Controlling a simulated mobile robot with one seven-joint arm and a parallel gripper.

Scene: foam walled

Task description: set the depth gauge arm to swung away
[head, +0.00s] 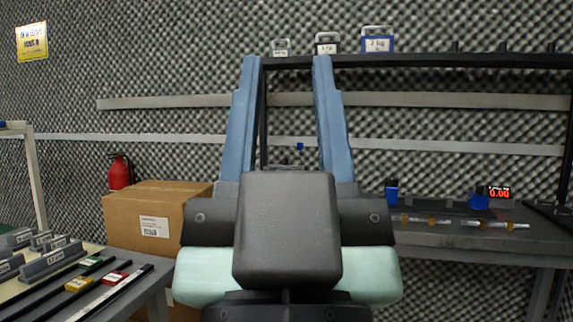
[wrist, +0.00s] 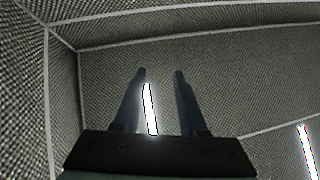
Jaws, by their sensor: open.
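My gripper (head: 287,75) is raised in front of me, with its two blue fingers spread apart and nothing between them. It also shows open and empty in the wrist view (wrist: 160,76), against the foam-covered walls. I cannot make out the depth gauge arm for certain. On the right workbench (head: 440,237) stand a red digital display (head: 499,192) reading 0.00, a metal rod with yellow fittings (head: 460,222) and blue blocks (head: 391,191). A small blue-topped part (head: 300,146) shows between my fingers. My gripper and arm hide the middle of the bench.
A dark overhead rail (head: 450,60) carries several labelled weights (head: 377,42). A cardboard box (head: 155,215) stands at the left, near a red fire extinguisher (head: 121,172). A left table (head: 150,275) holds grey labelled blocks and dark bars. Foam lines the walls.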

